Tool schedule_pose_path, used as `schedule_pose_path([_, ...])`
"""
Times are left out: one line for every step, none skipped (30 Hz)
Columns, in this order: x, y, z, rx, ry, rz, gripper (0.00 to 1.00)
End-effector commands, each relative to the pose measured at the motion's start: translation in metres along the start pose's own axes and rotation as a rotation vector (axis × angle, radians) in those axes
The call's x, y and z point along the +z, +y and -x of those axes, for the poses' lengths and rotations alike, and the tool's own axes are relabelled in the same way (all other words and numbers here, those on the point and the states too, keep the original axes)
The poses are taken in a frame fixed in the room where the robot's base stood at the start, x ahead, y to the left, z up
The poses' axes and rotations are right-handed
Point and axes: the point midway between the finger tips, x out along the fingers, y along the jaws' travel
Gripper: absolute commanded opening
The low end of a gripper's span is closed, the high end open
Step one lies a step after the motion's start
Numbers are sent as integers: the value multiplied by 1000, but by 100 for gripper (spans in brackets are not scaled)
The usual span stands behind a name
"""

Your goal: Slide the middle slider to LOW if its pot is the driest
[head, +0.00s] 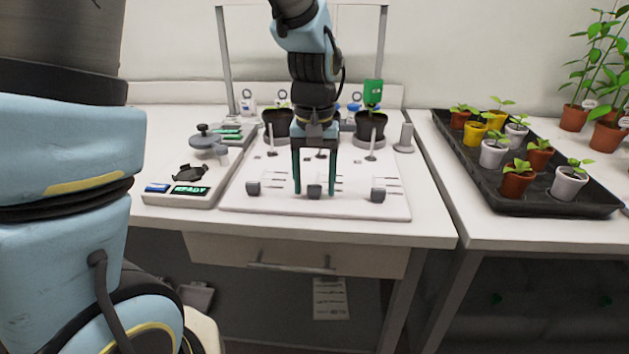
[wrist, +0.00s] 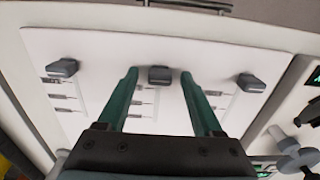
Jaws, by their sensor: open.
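A white panel (head: 232,200) on the bench carries three dark slider knobs, each at the front end of its track. The middle knob (head: 315,191) sits between the left knob (head: 253,188) and the right knob (head: 377,195). My gripper (head: 314,184) points down with green fingers open, one on each side of the middle knob. In the wrist view the middle knob (wrist: 159,74) lies between the fingertips, with a gap on both sides. Dark pots (head: 277,126) and (head: 370,128) stand behind the panel at left and right. My arm hides the middle pot; soil dryness cannot be told.
A device with a green-lit display (head: 190,190) and a grey balance-like item (head: 205,138) stand left of the panel. A green card (head: 373,92) rises by the right pot. A black tray (head: 540,205) of potted seedlings is on the right bench. Slider labels are too small to read.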

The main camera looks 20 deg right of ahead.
Motion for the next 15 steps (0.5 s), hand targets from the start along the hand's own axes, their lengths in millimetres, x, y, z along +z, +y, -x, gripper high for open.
schedule_pose_path([0, 0, 0, 0, 0, 0, 66])
schedule_pose_path([0, 0, 0, 0, 0, 0, 63])
schedule_pose_path([0, 0, 0, 0, 0, 0, 58])
schedule_pose_path([0, 0, 0, 0, 0, 0, 55])
schedule_pose_path([0, 0, 0, 0, 0, 0, 52])
schedule_pose_path([0, 0, 0, 0, 0, 0, 47])
schedule_pose_path([0, 0, 0, 0, 0, 0, 44])
schedule_pose_path([0, 0, 0, 0, 0, 0, 40])
schedule_pose_path([0, 0, 0, 0, 0, 0, 36])
schedule_pose_path([0, 0, 0, 0, 0, 0, 33])
schedule_pose_path([0, 0, 0, 0, 0, 0, 29])
schedule_pose_path([0, 0, 0, 0, 0, 0, 25])
schedule_pose_path([0, 0, 0, 0, 0, 0, 21])
schedule_pose_path([0, 0, 0, 0, 0, 0, 18])
schedule_pose_path([0, 0, 0, 0, 0, 0, 14])
